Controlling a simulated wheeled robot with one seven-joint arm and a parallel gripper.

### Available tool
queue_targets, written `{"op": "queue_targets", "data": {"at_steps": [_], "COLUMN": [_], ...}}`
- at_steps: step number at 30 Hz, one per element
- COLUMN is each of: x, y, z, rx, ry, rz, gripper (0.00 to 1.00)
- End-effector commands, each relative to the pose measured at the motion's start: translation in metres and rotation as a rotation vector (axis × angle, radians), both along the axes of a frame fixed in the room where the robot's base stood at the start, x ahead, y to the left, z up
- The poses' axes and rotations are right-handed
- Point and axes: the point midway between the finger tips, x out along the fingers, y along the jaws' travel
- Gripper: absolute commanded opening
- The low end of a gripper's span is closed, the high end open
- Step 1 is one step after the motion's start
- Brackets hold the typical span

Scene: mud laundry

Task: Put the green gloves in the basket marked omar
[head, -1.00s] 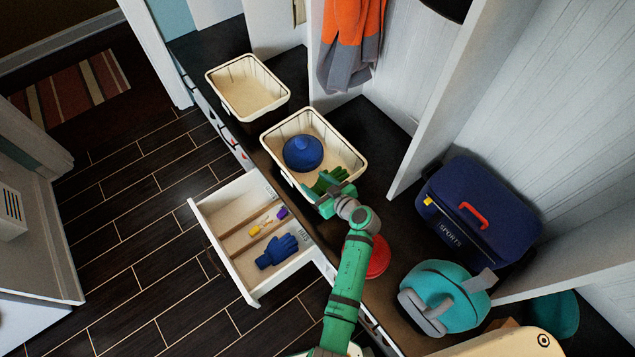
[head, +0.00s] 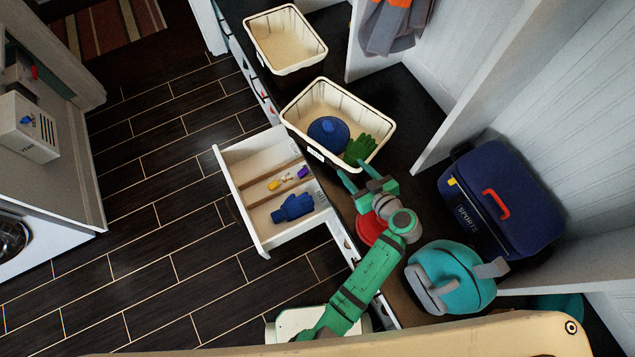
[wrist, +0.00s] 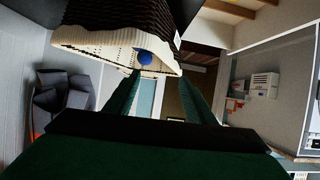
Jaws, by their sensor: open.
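The green gloves (head: 360,149) lie inside the nearer cream basket (head: 291,113), at its right end beside a blue rounded item (head: 328,132). A small label shows on this basket's front, too small to read. My gripper (head: 357,175) is open and empty, just outside the basket's near right corner, apart from the gloves. In the wrist view, my two fingers (wrist: 157,90) are spread with nothing between them. The basket (wrist: 105,42) shows at the top there with the blue item (wrist: 144,57) partly visible; the gloves are not seen in that view.
A second, empty cream basket (head: 285,42) stands farther back. An open drawer (head: 240,205) with a blue glove (head: 293,207) juts over the floor. A red round item (head: 370,230) lies under my arm. A teal bag (head: 455,277) and navy sports bag (head: 505,205) stand at right.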

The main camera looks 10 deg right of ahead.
Motion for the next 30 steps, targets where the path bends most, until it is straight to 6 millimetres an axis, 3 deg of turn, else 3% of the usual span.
{"op": "queue_targets", "data": {"at_steps": [6,9,13,16,21,30], "x": [-0.018,-0.036,-0.065,-0.090,-0.134,-0.209], "y": [0.094,0.128,0.157,0.170,0.175,0.160], "z": [0.047,0.076,0.113,0.137,0.167,0.182], "rx": [0.022,0.035,0.056,0.073,0.095,0.103], "ry": [-0.282,-0.418,-0.556,-0.629,-0.680,-0.546], "rz": [0.071,0.062,0.013,-0.046,-0.172,-0.372], "gripper": [0.50,0.50,0.50,0.50,0.50,0.50]}}
